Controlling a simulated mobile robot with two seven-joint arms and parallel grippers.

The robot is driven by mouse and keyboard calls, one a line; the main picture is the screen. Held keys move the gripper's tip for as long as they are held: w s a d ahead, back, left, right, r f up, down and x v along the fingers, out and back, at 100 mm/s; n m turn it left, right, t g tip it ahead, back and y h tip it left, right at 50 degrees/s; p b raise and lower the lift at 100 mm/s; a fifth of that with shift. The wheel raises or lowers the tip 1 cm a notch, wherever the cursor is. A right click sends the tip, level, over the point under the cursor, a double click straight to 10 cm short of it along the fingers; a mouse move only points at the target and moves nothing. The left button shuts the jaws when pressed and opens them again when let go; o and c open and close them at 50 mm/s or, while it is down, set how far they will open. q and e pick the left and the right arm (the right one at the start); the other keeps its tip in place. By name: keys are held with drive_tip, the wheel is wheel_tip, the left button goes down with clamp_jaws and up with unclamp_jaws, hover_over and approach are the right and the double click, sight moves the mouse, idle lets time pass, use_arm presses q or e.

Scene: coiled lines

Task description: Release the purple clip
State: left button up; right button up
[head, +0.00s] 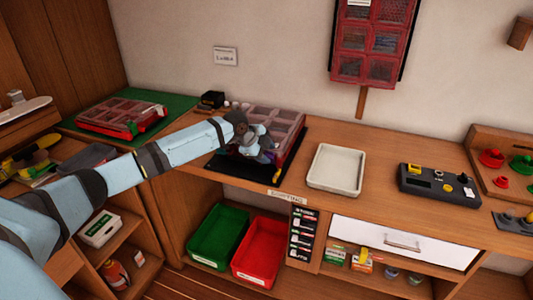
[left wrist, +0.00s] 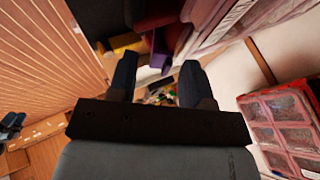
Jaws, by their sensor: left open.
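The purple clip (head: 270,157) shows as a small patch beside my left gripper (head: 258,149) at the front of a clear-lidded compartment case (head: 284,122) on a black mat. In the left wrist view the purple clip (left wrist: 160,59) lies just beyond the gap of my left gripper (left wrist: 157,80), whose two dark fingers stand apart. Nothing is clearly held between them. The hand hides much of the clip and the case's near left part in the head view. I cannot tell whether a finger touches the clip. My right gripper is out of view.
A cream tray (head: 335,169) stands right of the case, then a black control box (head: 438,185). A second red case (head: 121,117) lies on a green mat at left. Green (head: 219,236) and red (head: 261,249) bins sit below. A red case (head: 370,42) hangs on the wall.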

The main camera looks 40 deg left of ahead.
use_arm(q)
drive_tip(key=shift+w+d+f, duration=0.1)
drive_tip(key=shift+f, duration=0.05)
drive_tip(key=shift+c, duration=0.3)
clamp_jaws()
